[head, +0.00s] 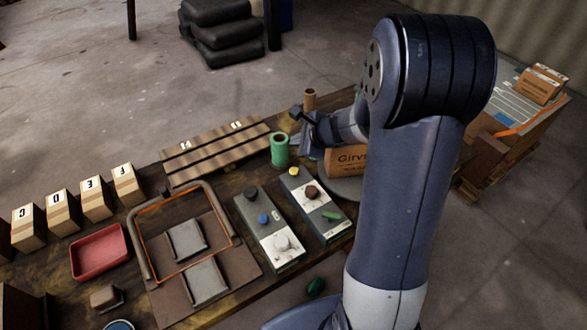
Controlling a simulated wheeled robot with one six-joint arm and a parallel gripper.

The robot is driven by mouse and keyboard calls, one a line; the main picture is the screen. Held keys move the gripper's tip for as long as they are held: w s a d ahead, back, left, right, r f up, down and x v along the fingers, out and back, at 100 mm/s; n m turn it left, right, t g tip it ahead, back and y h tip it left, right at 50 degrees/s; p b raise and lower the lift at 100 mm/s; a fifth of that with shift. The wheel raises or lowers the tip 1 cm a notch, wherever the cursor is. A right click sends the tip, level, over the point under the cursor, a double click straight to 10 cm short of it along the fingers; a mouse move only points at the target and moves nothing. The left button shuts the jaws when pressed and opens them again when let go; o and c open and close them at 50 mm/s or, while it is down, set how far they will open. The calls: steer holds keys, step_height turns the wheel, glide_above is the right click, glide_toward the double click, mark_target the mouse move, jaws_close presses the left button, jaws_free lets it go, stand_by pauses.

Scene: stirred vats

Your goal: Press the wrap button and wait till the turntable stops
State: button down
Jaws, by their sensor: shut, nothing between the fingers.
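A cardboard box (345,161) with partly hidden lettering stands on a round grey turntable (348,190), both partly covered by my arm. Two control boxes lie in front. The right control box (317,208) has a yellow button (293,171), a dark brown knob (312,192) and a green control (332,216). The left control box (270,230) has a black knob (251,193), a blue button (264,218) and a white knob (282,242). I cannot read which one is the wrap button. My gripper (297,144) is shut and empty, behind the yellow button and beside a green roll (279,150).
A brown tube (309,99) stands behind my gripper. A slatted rack (215,150) lies at the back. An orange-edged frame (185,235), a red tray (98,251) and several lettered boxes (93,200) are at the left. A loaded pallet (510,125) stands at the right.

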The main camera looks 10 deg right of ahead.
mark_target(297, 172)
step_height(297, 172, down, 9)
steer(key=b, duration=0.7)
steer(key=shift+r+b, duration=0.1)
steer(key=shift+b, duration=0.3)
stand_by(1.5)
steer(key=shift+f+b, duration=0.4)
steer(key=shift+b, duration=0.15)
steer(key=shift+f+b, duration=0.6)
steer(key=shift+b, duration=0.05)
stand_by(0.5)
steer(key=shift+r, duration=0.15)
stand_by(0.3)
steer(key=shift+r+p, duration=0.85)
